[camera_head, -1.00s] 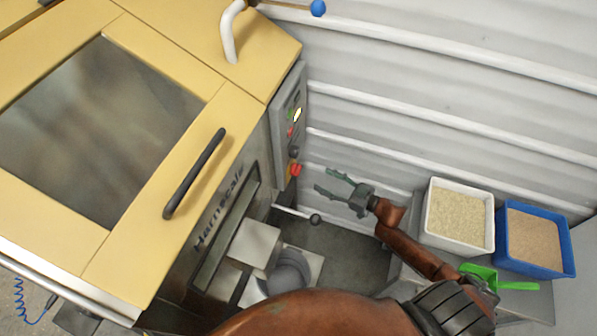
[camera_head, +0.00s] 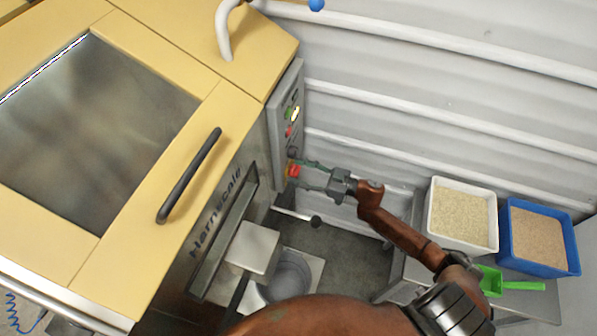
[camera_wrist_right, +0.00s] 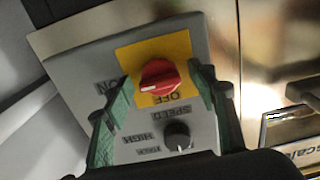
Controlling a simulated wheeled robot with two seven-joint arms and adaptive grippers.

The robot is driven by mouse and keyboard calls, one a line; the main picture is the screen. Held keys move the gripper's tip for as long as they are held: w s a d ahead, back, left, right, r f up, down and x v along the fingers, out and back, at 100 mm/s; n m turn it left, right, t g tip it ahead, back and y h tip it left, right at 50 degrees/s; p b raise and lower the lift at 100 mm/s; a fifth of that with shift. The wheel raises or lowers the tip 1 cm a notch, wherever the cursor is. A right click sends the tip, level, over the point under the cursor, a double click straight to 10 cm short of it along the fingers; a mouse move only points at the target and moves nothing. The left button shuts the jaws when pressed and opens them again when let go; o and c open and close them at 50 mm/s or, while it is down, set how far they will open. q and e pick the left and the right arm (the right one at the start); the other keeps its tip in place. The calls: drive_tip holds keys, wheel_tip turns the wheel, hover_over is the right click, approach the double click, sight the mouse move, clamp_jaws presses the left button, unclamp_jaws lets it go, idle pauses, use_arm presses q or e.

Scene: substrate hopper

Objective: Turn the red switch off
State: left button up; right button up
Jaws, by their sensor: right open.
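The red switch (camera_wrist_right: 160,77) is a round knob on a yellow plate (camera_wrist_right: 178,46) on the grey control panel (camera_wrist_right: 75,68). In the right wrist view its white mark points left, and the labels ON and OFF show upside down. In the head view the red switch (camera_head: 293,171) sits low on the panel. My right gripper (camera_head: 304,175) is open at the panel. In the right wrist view its green fingers (camera_wrist_right: 163,93) stand on both sides of the knob, with gaps showing beside it. I cannot tell how deep they reach. My left gripper is not in view.
A black speed knob (camera_wrist_right: 176,136) sits beside the red switch. A lever with a black ball (camera_head: 316,222) sticks out below the panel. A white bin (camera_head: 462,214) and a blue bin (camera_head: 540,237) stand at right, with a green scoop (camera_head: 510,285) near them.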

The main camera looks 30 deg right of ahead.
drive_tip(key=c, duration=1.2)
drive_tip(key=shift+o, duration=0.2)
drive_tip(key=shift+n, duration=0.4)
drive_tip(key=n+p, duration=0.1)
drive_tip(key=n, duration=0.1)
drive_tip(key=shift+r+n, duration=0.1)
drive_tip(key=shift+n, duration=0.3)
drive_tip(key=n, duration=0.3)
drive_tip(key=shift+n, duration=0.3)
drive_tip(key=n, duration=0.5)
drive_tip(key=shift+f+n, duration=0.2)
drive_tip(key=shift+n, duration=0.1)
drive_tip(key=n+b, duration=0.1)
drive_tip(key=n, duration=0.3)
drive_tip(key=shift+n, duration=0.4)
drive_tip(key=shift+n+b, duration=0.3)
